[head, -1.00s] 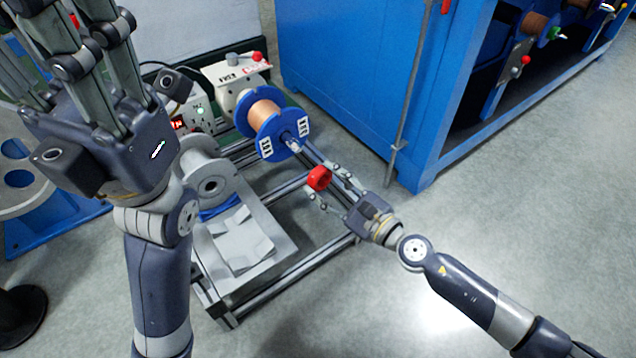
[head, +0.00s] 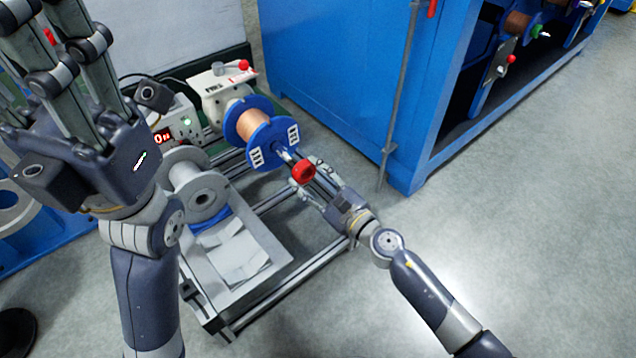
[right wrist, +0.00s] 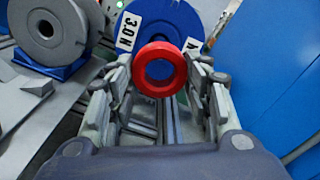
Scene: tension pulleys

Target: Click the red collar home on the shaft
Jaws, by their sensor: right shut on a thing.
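The red collar (head: 297,175) is a thick ring held between the fingertips of my right gripper (head: 305,178); it also shows in the right wrist view (right wrist: 160,91). The bare metal shaft (head: 284,155) sticks out from the blue flange of the copper wire spool (head: 262,126). In the head view the collar is at the near end of the shaft. I cannot tell whether the shaft tip has entered it. In the wrist view the collar's hole faces me, in front of the blue flange. My left gripper (head: 60,45) is raised at the left, fingers apart, tips cut off.
A white motor housing (head: 222,84) with a red knob stands behind the spool. A control box (head: 185,123) with a red display and a grey pulley (head: 207,205) are left of it. A big blue cabinet (head: 335,85) stands at the right. Floor in front is clear.

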